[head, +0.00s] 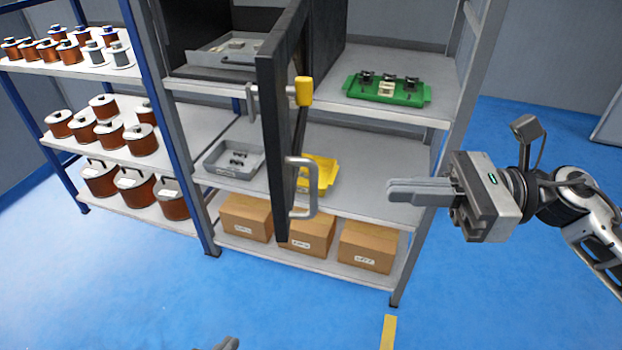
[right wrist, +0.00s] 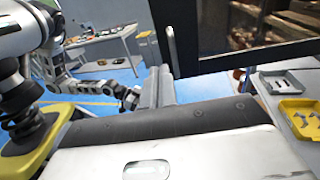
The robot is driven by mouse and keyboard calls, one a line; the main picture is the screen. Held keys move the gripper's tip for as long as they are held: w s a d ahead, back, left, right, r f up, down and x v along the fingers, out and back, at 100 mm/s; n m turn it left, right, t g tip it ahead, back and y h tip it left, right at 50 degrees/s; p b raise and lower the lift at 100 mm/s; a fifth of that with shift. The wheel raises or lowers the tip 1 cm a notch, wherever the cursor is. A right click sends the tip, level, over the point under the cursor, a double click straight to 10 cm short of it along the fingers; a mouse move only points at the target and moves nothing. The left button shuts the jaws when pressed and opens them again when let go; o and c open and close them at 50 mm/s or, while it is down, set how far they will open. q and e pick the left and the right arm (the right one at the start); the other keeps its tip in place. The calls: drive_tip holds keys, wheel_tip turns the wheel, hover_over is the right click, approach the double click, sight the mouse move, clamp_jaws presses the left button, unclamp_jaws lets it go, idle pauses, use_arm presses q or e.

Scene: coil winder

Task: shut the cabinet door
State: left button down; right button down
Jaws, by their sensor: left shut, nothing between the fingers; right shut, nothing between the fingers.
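The dark cabinet (head: 330,35) stands on the upper shelf, with a grey tray (head: 213,60) inside. Its dark-framed cabinet door (head: 272,130) stands open, swung out towards me and seen nearly edge-on. The door carries a grey bar handle (head: 304,215) and a yellow-knobbed latch (head: 304,91). My right gripper (head: 390,191) is shut and empty, right of the handle and apart from it. In the right wrist view its fingers (right wrist: 158,85) point towards the door frame (right wrist: 240,58) and handle (right wrist: 171,50). Only the tip of my left gripper (head: 229,343) shows at the bottom edge, shut.
A green tray (head: 415,97) sits right of the cabinet. A grey tray (head: 216,168) and a yellow tray (head: 325,180) lie on the shelf below, with cardboard boxes (head: 365,248) under them. A spool rack (head: 175,115) stands left. The blue floor in front is open.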

sight(284, 185)
drive_tip(key=a+p, duration=0.1)
drive_tip(key=a, duration=0.2)
drive_tip(key=a+p, duration=0.1)
drive_tip(key=a, duration=0.3)
drive_tip(key=w+a+p, duration=0.1)
drive_tip(key=a+p, duration=0.1)
drive_tip(key=a, duration=0.2)
drive_tip(key=shift+r, duration=0.2)
drive_tip(key=shift+a+f, duration=0.15)
drive_tip(key=shift+a, duration=0.3)
drive_tip(key=shift+a, duration=0.1)
